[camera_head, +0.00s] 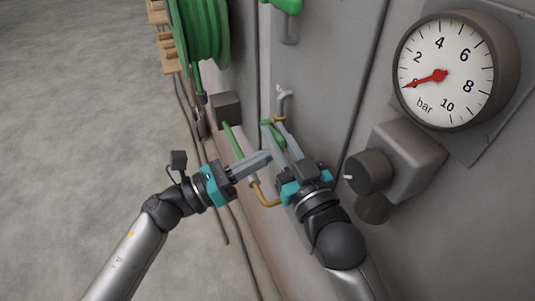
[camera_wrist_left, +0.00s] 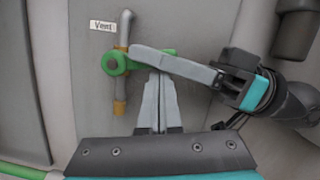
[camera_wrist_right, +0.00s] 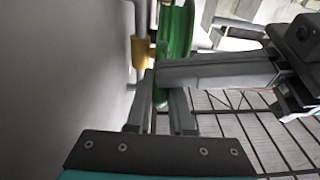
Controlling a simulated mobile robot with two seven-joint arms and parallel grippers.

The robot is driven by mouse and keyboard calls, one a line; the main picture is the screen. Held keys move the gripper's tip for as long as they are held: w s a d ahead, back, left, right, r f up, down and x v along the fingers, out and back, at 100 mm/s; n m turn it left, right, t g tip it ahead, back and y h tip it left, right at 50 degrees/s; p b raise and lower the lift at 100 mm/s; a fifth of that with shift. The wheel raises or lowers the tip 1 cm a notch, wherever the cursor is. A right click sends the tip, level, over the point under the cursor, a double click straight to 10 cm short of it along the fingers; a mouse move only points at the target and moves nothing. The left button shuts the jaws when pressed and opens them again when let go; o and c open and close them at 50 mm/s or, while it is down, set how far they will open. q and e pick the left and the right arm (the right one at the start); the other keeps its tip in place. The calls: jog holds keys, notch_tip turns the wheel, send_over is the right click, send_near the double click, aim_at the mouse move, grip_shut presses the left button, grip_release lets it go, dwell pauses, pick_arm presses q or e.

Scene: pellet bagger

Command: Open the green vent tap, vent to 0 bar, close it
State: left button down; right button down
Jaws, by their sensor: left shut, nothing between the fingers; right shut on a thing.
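The green vent tap (camera_head: 267,123) sits on a thin pipe on the grey wall. In the left wrist view the tap (camera_wrist_left: 114,63) is beside the "Vent" label (camera_wrist_left: 103,26), its handle pointing right, crosswise to the pipe. My right gripper (camera_head: 278,127) is shut on the handle; in the right wrist view its fingers (camera_wrist_right: 160,100) have green between them, and they partly hide the handle. My left gripper (camera_head: 268,156) is shut and empty, just below the tap, its tips close to the right fingers. The gauge's (camera_head: 445,70) red needle points at about 0 bar.
A grey box with a dark round knob (camera_head: 368,172) is right of my right gripper. A green hose reel (camera_head: 203,35) hangs at upper left, and another green part (camera_head: 288,5) is at the top. A green rod (camera_head: 233,140) is near the left fingers. Floor at left is clear.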

jog(key=c, duration=0.8)
grip_release()
jog(key=shift+f, duration=0.15)
pick_arm(q)
jog(key=shift+r, duration=0.5)
pick_arm(e)
jog(key=shift+f, duration=0.1)
